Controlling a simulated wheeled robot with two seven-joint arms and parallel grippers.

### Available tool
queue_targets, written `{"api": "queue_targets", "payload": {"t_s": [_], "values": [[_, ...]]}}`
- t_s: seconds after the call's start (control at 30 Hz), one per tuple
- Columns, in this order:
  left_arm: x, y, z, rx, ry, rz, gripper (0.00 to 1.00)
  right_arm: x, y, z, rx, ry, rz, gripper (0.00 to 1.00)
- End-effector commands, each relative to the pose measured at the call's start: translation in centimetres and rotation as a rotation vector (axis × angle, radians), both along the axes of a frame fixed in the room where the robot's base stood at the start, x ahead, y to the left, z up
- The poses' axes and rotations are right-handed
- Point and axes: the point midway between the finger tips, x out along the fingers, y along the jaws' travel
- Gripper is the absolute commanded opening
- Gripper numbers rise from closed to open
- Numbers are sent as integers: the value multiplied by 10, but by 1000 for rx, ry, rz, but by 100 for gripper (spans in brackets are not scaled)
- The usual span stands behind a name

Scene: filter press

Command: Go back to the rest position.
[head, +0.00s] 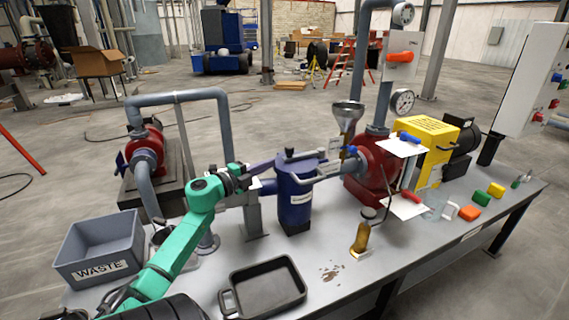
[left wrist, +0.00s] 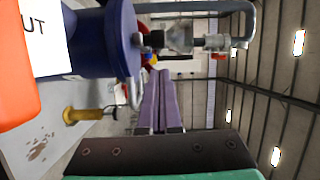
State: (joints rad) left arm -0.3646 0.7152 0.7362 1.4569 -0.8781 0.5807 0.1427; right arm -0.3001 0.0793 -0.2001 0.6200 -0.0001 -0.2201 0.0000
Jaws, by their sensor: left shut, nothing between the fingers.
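My left gripper (head: 264,163) reaches in from the left on a green arm, close to the left side of the dark blue filter vessel (head: 296,205). Its two purple fingers are together with nothing between them. They also show shut in the left wrist view (left wrist: 158,92), pointing away from the camera, with the blue vessel (left wrist: 102,45) on the left. I cannot tell whether the fingers touch the vessel or its pipes. My right gripper is in neither view.
Grey pipework rises around the vessel. A funnel (head: 347,115) stands behind it. Small coloured blocks lie at the right.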

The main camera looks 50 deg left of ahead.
Motion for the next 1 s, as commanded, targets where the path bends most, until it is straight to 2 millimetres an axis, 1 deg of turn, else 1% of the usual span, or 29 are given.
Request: {"api": "queue_targets", "payload": {"t_s": [0.1, 0.43, 0.5, 0.57, 0.67, 0.7, 0.77, 0.8, 0.87, 0.9, 0.97, 1.0], "values": [[-8, 4, 0, 0, 0, 0, 0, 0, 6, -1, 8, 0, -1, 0], [-7, 2, -1, -10, -6, 8, 0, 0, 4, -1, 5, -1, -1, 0], [-2, -3, -7, -50, -23, 45, 0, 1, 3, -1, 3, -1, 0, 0], [2, -11, -17, -123, -43, 110, 0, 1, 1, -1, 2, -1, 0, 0], [4, -32, -53, -334, -44, 278, 0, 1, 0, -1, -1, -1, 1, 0], [1, -44, -75, -439, -18, 356, 0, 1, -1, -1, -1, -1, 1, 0], [-8, -68, -112, -599, 55, 472, 0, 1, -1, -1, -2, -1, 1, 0], [-17, -88, -137, -701, 124, 542, 0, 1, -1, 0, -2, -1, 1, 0], [-32, -121, -170, -829, 240, 626, 0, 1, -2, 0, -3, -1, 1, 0], [-42, -141, -187, -891, 314, 668, 0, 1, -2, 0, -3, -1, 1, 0], [-56, -169, -205, -967, 416, 711, 0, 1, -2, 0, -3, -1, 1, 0], [-64, -187, -215, -1007, 479, 734, 0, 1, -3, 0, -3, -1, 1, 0]]}}
